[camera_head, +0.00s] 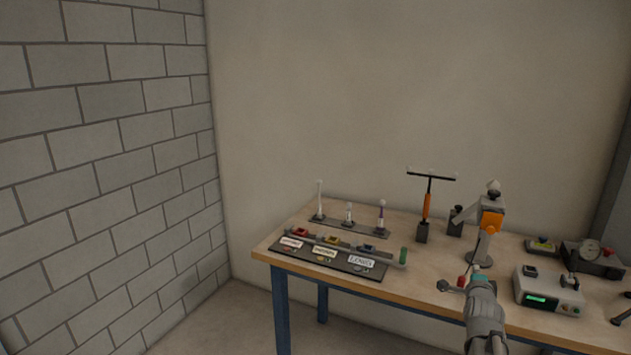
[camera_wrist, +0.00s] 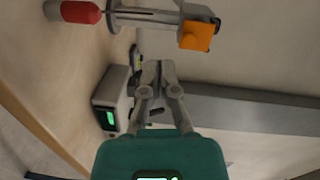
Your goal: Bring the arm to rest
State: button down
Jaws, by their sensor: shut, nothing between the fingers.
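My gripper (camera_wrist: 152,74) shows in the middle of the wrist view, its grey fingers drawn together and nothing between them. Its teal body fills the bottom of that view. In the head view my arm comes in from below at the lower right, and its teal part (camera_head: 478,279) is seen over the front of the workbench (camera_head: 425,283). The fingertips are too small there to make out. A grey stand with an orange block (camera_head: 491,221) stands behind my arm; it shows at the top of the wrist view (camera_wrist: 195,36).
A grey device with a green display (camera_head: 548,291) sits right of my arm. A dark labelled board (camera_head: 331,262) and a rack of small posts (camera_head: 349,225) lie at left. A black T-shaped tool (camera_head: 427,205) stands upright behind. The floor left of the bench is clear.

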jog(key=s+a+f+n+g+y, duration=0.2)
jog(key=s+a+f+n+g, duration=0.25)
jog(key=a, duration=0.35)
jog(key=s+a+f+n+g+y, duration=0.2)
jog(key=s+a+f+n+g, duration=0.1)
jog(key=a+f+n, duration=0.4)
jog(key=s+a+f+n+g+y, duration=0.3)
jog(key=a+f+n+g, duration=0.15)
jog(key=a, duration=0.45)
jog(key=s+a+n+g, duration=0.4)
jog(key=s+a+n, duration=0.1)
jog(key=s, duration=0.3)
notch_tip(320, 180, up, 14)
jog(key=p, duration=1.4)
jog(key=shift+w+a+f+p, duration=0.15)
jog(key=shift+f+p, duration=0.05)
jog(key=shift+p, duration=0.2)
